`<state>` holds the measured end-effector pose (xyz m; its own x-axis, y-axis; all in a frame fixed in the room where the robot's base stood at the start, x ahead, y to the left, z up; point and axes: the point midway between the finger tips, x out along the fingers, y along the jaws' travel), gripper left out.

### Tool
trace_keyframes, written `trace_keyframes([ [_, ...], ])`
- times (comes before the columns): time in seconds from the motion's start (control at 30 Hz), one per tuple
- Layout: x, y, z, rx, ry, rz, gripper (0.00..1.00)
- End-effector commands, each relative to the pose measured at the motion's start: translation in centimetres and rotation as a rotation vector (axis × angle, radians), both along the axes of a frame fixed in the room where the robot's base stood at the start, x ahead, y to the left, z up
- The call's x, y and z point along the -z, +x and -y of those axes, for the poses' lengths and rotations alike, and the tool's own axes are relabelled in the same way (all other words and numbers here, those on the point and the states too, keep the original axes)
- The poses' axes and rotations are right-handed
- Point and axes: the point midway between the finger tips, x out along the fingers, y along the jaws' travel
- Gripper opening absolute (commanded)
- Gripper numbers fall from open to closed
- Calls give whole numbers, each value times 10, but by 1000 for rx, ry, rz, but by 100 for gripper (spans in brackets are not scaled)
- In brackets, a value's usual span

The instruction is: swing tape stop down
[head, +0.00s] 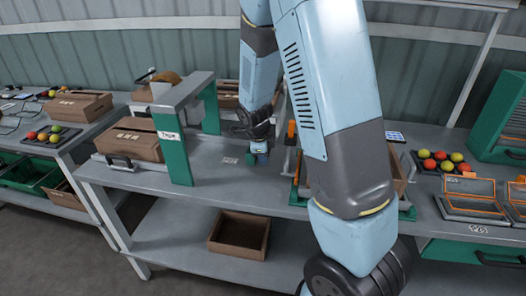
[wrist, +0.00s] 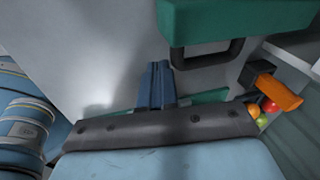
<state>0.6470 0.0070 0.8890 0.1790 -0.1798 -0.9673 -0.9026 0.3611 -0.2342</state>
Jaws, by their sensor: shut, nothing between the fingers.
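My gripper (head: 259,149) is shut and empty, with its fingers pointing down above the grey bench. In the wrist view its blue fingers (wrist: 158,68) are together. A green block with a dark looped handle (wrist: 205,50) is just beyond the fingertips, apart from them. An orange grip on a dark block (wrist: 278,92) stands to the right of the fingers; an upright orange part (head: 291,130) also shows right of my gripper in the head view. I cannot tell for sure which part is the tape stop. My arm hides much of the station on the right.
A green and grey arch (head: 176,148) stands left of my gripper, with a brown carton (head: 131,146) beside it. An open box (head: 240,232) sits on the lower shelf. Bench between arch and gripper is clear.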

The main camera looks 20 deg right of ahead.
Motion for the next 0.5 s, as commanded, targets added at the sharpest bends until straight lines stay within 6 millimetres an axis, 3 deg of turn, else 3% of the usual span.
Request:
trace_keyframes([
  [0.5, 11, 0, -2, -1, 1, 0, 0],
])
